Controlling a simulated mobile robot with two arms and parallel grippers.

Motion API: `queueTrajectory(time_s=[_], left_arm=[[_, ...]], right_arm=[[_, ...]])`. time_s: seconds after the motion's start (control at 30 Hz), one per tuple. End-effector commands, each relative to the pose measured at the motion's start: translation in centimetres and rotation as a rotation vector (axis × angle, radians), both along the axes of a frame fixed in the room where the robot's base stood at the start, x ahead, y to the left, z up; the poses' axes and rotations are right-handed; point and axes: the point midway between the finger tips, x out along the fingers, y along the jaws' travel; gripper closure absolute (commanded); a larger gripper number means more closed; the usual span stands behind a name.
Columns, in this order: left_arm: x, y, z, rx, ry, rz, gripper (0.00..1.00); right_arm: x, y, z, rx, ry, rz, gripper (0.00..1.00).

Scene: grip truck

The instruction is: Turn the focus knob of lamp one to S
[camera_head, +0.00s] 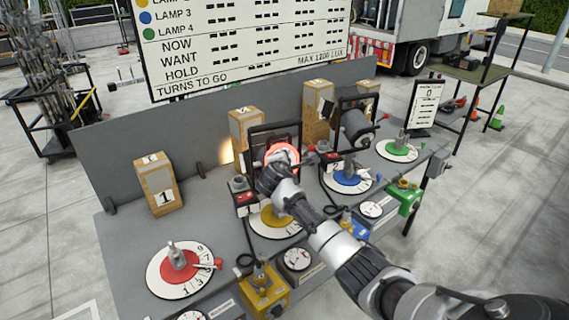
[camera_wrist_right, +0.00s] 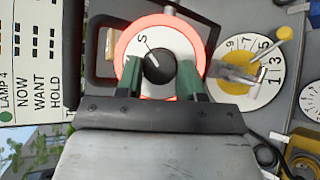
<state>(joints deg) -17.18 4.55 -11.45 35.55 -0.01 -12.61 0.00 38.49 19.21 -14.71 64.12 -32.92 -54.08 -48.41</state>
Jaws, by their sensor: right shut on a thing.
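A lamp in a black yoke has a glowing red ring (camera_head: 284,152) around its face; it stands behind the yellow dial (camera_head: 272,220). In the right wrist view the red ring (camera_wrist_right: 122,42) surrounds a white plate with a letter S. At its middle is a black focus knob (camera_wrist_right: 159,67). A dark tick lies between the S and the knob; I cannot tell exactly where the knob's own mark points. My right gripper (camera_wrist_right: 160,82) is shut on the knob, its green fingers on both sides. The gripper hides much of the lamp in the head view. My left gripper is not in view.
A red dial (camera_head: 180,268), a blue dial (camera_head: 348,178) and a green dial (camera_head: 398,150) lie on the grey bench. Numbered wooden boxes, such as box 1 (camera_head: 158,184), stand along it. A large sign (camera_head: 245,45) rises behind. A second lamp (camera_head: 356,125) stands to the right.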

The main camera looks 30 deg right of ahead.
Motion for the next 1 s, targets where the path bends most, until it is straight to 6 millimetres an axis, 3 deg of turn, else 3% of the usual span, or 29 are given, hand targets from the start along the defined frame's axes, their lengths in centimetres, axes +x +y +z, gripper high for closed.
queueTrajectory(time_s=[0.57, 0.6, 0.73, 1.0], left_arm=[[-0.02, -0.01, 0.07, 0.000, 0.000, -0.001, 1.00], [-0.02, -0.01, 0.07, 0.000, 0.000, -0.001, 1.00], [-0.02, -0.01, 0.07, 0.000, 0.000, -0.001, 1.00], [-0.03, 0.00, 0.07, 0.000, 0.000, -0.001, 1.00]], right_arm=[[0.00, -0.01, -0.02, 0.029, -0.005, -0.017, 0.86], [0.00, -0.01, -0.02, 0.029, -0.005, -0.017, 0.59], [0.01, -0.02, 0.00, 0.028, -0.005, -0.017, 0.39], [0.00, -0.01, 0.01, 0.027, -0.005, -0.016, 0.37]])
